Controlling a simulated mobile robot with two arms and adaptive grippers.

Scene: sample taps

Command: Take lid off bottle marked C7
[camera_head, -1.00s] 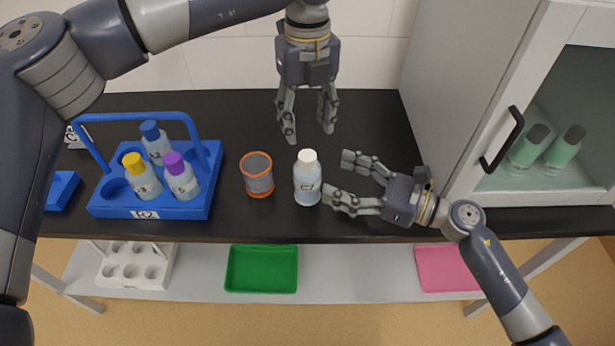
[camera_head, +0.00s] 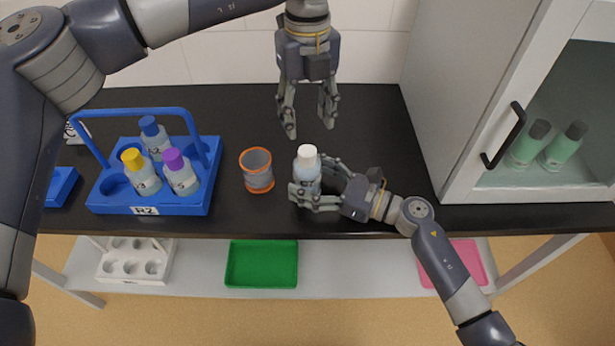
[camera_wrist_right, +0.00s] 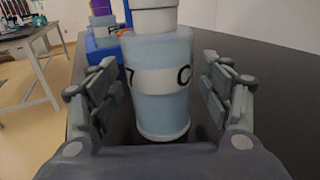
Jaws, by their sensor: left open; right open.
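The bottle (camera_head: 307,174) with a white lid (camera_head: 307,152) stands upright on the black bench. In the right wrist view the bottle (camera_wrist_right: 160,95) shows a white label with part of a 7 and a C. My right gripper (camera_head: 312,184) is open, with its fingers on either side of the bottle; in the wrist view (camera_wrist_right: 165,95) small gaps show between fingers and bottle. My left gripper (camera_head: 308,120) is open and empty, pointing down above the bench, behind and above the white lid.
An orange-rimmed cup (camera_head: 257,172) stands left of the bottle. A blue rack (camera_head: 110,203) with several bottles and a tall handle stands further left. A cabinet (camera_head: 465,190) with green bottles bounds the right side.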

